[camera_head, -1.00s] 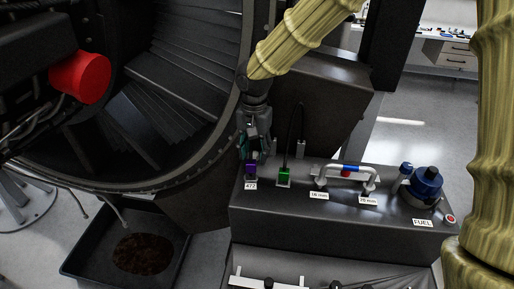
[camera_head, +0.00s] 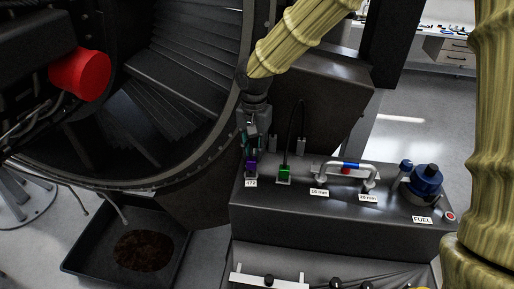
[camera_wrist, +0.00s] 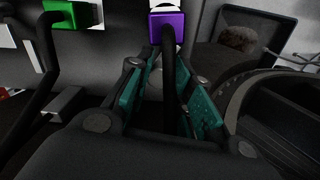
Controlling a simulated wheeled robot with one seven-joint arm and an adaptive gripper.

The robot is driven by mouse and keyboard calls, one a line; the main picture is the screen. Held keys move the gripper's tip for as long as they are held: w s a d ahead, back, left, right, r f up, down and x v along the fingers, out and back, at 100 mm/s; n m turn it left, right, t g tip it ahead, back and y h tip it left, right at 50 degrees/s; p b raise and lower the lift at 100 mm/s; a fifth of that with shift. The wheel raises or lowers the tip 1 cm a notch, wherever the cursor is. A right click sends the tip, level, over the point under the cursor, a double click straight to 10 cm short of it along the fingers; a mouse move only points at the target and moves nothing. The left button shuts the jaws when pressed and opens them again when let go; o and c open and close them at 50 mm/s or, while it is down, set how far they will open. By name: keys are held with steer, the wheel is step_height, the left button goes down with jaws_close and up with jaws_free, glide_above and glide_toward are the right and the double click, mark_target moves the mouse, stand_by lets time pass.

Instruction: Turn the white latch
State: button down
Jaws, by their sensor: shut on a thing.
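My gripper (camera_head: 251,150) is at the left end of the dark bench, over the purple connector (camera_head: 251,167). In the wrist view, the gripper (camera_wrist: 172,98) has its teal-padded fingers on both sides of the black cable (camera_wrist: 168,58). That cable runs up to the purple connector (camera_wrist: 167,19), and the fingers are shut on it. The fingers partly hide the cable and connector in the head view. I cannot pick out a white latch with certainty in either view.
To the right stand a green connector (camera_head: 284,174) with a cable, a pipe with a blue band (camera_head: 350,166), and a blue cap (camera_head: 427,180). The engine casing (camera_head: 225,150) is close on the left. A black drip tray (camera_head: 88,262) lies below.

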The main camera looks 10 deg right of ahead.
steer(key=shift+s+f, duration=0.1)
stand_by(0.8)
steer(key=c, duration=1.3)
jaws_free()
steer(key=shift+d, duration=0.1)
steer(key=shift+o, duration=0.2)
steer(key=shift+r, duration=0.6)
step_height(320, 180, up, 11)
steer(key=shift+f, duration=0.1)
